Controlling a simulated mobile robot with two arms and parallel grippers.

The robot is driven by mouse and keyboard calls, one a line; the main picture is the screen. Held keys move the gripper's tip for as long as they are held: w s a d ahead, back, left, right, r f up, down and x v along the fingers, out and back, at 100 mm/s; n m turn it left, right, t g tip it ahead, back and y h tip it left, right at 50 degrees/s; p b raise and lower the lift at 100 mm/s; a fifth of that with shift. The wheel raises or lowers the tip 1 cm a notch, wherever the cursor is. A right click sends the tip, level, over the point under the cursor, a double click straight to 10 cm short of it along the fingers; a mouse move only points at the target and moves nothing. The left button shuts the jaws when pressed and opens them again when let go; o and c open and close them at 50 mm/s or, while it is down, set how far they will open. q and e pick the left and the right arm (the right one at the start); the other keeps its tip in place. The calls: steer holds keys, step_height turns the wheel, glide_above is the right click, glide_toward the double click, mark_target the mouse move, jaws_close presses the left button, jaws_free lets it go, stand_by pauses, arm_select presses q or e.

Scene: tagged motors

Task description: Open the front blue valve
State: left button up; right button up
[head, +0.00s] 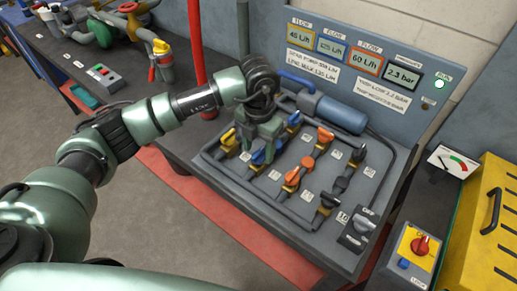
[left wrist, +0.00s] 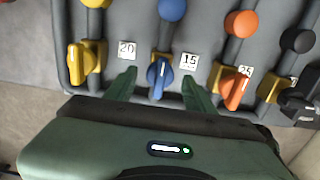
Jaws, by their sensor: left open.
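The front blue valve (head: 259,157) is on the pipe rig of the grey bench, partly hidden by my left gripper in the head view. In the left wrist view its blue handle (left wrist: 159,76) with a white stripe points down toward the palm. My left gripper (head: 261,146) is over it, and in the left wrist view the open fingers (left wrist: 159,84) are on either side of the handle with gaps. Contact is not visible. A second blue handle (head: 294,119) sits farther back on the rig. My right gripper is not in view.
Yellow (head: 229,138) and orange (head: 293,176) valve handles flank the blue one closely; black handles (head: 330,200) are farther right. A blue cylinder (head: 340,114) lies behind. A panel with displays (head: 363,60) stands at the back, a yellow case (head: 490,235) at right.

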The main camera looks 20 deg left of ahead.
mark_target(259, 152)
arm_select(q)
step_height(259, 152, up, 7)
steer(key=shift+r+b, duration=0.1)
steer(key=shift+b, duration=0.55)
